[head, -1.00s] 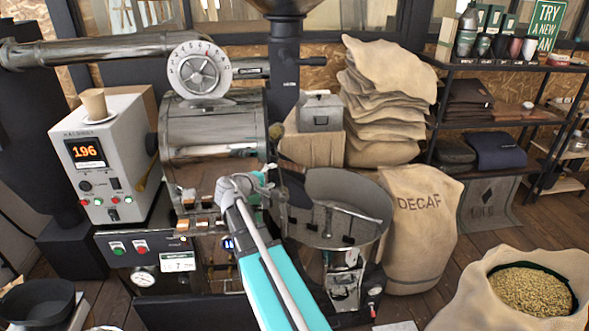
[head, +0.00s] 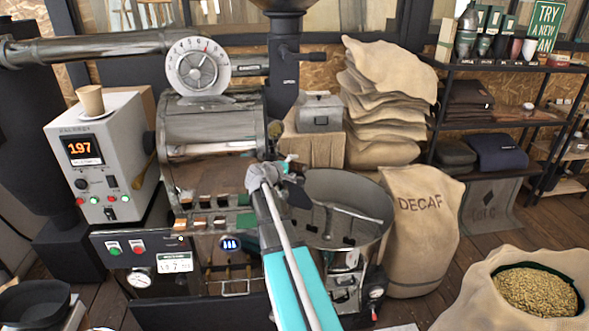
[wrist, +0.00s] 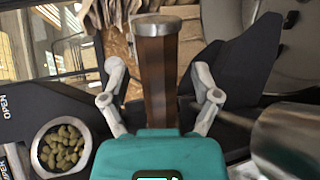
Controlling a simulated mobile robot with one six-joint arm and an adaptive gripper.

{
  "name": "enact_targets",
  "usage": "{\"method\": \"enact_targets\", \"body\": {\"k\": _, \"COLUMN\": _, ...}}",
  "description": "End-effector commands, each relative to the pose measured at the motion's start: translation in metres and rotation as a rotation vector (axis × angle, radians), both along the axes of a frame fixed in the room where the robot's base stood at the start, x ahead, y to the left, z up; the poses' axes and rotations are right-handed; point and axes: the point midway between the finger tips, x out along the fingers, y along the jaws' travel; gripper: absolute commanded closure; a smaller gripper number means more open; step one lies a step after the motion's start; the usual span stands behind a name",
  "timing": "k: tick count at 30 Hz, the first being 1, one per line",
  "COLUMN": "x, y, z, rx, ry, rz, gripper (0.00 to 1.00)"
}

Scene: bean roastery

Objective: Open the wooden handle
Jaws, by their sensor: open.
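The wooden handle (wrist: 157,75) is a brown faceted bar with a silver metal cap. It stands upright in the middle of the wrist view, between the two grey fingers of my gripper (wrist: 159,70). The fingers are open, one on each side, with a visible gap to the handle. In the head view my gripper (head: 268,176) is in front of the roaster drum (head: 208,130), left of the round cooling tray (head: 343,242). The handle is hidden or too small to make out there. Its lower end is hidden behind my gripper's teal body.
A dark panel marked OPEN (wrist: 15,115) and a round opening with greenish beans (wrist: 61,147) lie left in the wrist view. A blurred metal cylinder (wrist: 292,140) is close at right. In the head view, a control box (head: 100,160) and the DECAF sack (head: 420,235) flank the roaster.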

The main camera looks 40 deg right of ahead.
Motion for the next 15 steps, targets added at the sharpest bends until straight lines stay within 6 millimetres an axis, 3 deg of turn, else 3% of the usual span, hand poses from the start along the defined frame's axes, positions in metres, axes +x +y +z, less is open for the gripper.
{"method": "enact_targets", "body": {"k": 13, "x": 0.0018, "y": -0.0066, "z": -0.0018, "rx": 0.0, "ry": 0.0, "rz": 0.0, "gripper": 0.2}}
{"method": "enact_targets", "body": {"k": 15, "x": 0.0017, "y": -0.0065, "z": -0.0018, "rx": 0.0, "ry": 0.0, "rz": 0.0, "gripper": 0.3}}
